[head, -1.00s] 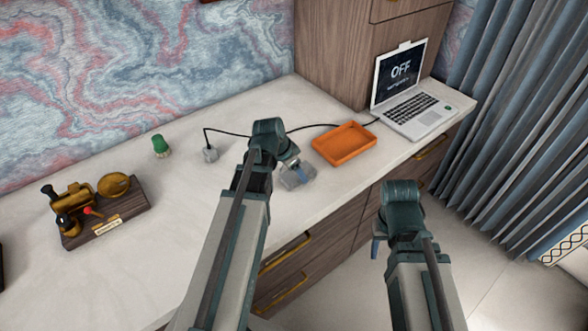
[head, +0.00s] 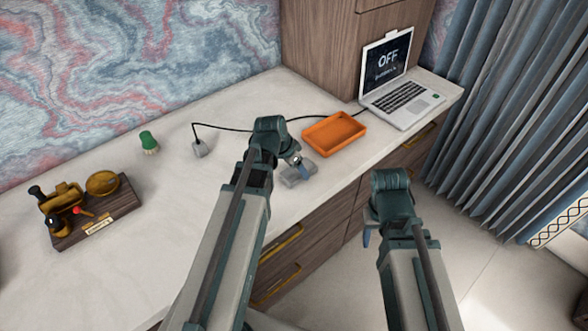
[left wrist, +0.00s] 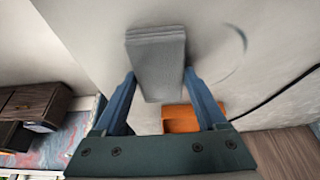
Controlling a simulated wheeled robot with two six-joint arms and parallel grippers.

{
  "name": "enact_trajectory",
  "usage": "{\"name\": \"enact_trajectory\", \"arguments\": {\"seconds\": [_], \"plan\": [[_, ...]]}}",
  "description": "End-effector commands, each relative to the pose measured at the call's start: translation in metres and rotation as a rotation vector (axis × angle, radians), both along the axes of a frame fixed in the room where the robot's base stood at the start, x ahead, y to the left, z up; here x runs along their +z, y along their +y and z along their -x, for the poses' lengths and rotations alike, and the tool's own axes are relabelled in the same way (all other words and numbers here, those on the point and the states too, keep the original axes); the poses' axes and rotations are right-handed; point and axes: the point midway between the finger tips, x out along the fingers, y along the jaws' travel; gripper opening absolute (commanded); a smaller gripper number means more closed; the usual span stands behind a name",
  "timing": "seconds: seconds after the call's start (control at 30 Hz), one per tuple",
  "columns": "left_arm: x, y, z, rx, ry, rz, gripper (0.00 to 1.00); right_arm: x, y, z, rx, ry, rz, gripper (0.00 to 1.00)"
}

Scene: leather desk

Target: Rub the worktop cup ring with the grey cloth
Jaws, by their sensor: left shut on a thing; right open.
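The grey cloth (head: 298,176) is a folded pad, held by my left gripper (head: 303,166) low over the worktop (head: 215,100), beside the orange tray. I cannot tell whether it touches the surface. In the left wrist view the cloth (left wrist: 157,60) sits between the two blue fingers of my left gripper (left wrist: 163,82). A faint, dark curved line, part of the cup ring (left wrist: 242,45), shows on the worktop to the right of the cloth, apart from it. I cannot make out the ring in the head view. My right gripper (head: 367,236) is empty, off the worktop's front edge.
The orange tray (head: 335,144) lies just beyond the cloth, with a black cable behind it leading to a small grey block (head: 200,149). An open laptop (head: 402,98) stands at the right end. A green-topped brush (head: 148,141) and a brass device on wood (head: 98,222) stand left.

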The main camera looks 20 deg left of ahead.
Motion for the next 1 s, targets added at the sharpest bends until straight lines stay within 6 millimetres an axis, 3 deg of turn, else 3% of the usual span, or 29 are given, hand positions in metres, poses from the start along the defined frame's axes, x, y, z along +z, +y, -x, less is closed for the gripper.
{"name": "enact_trajectory", "arguments": {"seconds": [0.27,0.63,1.0], "plan": [[-0.001,0.002,-0.005,-0.001,-0.002,0.001,0.29,-0.001,0.0,0.0,0.0,0.0,0.0,0.5],[0.001,0.028,-0.02,0.001,0.0,-0.002,0.29,0.001,0.0,0.0,0.0,0.0,0.0,0.5],[0.001,0.035,-0.023,0.0,0.0,-0.001,0.29,0.001,0.0,0.0,0.0,0.0,0.0,0.5]]}}
